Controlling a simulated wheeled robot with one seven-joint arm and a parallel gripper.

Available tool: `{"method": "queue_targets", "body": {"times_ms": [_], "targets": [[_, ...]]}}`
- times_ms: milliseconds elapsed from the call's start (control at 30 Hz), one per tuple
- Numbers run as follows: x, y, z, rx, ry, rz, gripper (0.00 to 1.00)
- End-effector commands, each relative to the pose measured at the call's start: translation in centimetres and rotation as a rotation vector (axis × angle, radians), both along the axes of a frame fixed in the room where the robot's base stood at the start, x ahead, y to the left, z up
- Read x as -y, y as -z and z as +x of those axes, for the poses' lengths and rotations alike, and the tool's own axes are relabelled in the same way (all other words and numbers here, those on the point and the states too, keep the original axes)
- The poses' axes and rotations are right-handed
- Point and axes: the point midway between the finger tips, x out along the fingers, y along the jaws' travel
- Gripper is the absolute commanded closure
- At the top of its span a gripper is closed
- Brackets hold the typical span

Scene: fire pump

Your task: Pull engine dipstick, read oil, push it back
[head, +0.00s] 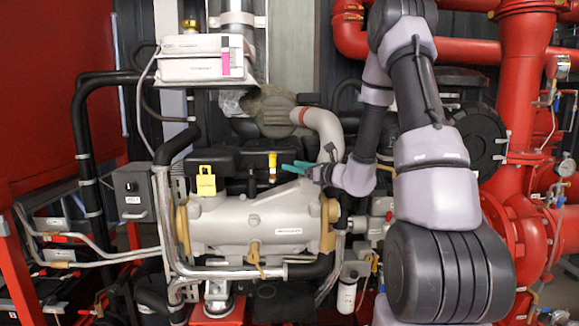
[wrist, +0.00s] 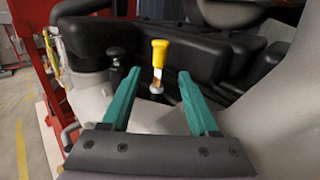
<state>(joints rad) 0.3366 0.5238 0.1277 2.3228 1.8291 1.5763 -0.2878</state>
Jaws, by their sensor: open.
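The dipstick (head: 272,165) has a yellow handle and stands upright on the engine (head: 250,222), behind its grey top cover. My gripper (head: 290,165) has teal fingers and is open and empty, just right of the dipstick in the head view. In the wrist view the dipstick shows between the two fingertips of my gripper (wrist: 160,75), which do not touch it. The lower part of the dipstick is hidden in the engine.
A yellow cap (head: 206,182) stands left of the dipstick. Black engine parts (wrist: 130,45) lie close behind it. A white box (head: 200,58) hangs above at left. Red pipes (head: 520,90) fill the right side. A grey curved duct (head: 325,130) rises close above my gripper.

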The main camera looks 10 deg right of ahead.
Motion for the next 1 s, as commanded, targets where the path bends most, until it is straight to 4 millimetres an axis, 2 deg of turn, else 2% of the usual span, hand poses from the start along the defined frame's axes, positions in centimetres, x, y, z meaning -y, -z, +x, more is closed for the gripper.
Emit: {"method": "queue_targets", "body": {"times_ms": [367, 567, 800, 1000], "targets": [[-0.6, -0.3, 0.0, -0.026, -0.024, -0.023, 0.39], [-2.0, -2.2, 0.3, -0.182, -0.075, -0.14, 0.39], [-0.9, -4.4, 0.6, -0.314, -0.011, -0.217, 0.39], [-1.5, -3.8, 1.9, -0.329, -0.001, -0.22, 0.39]]}}
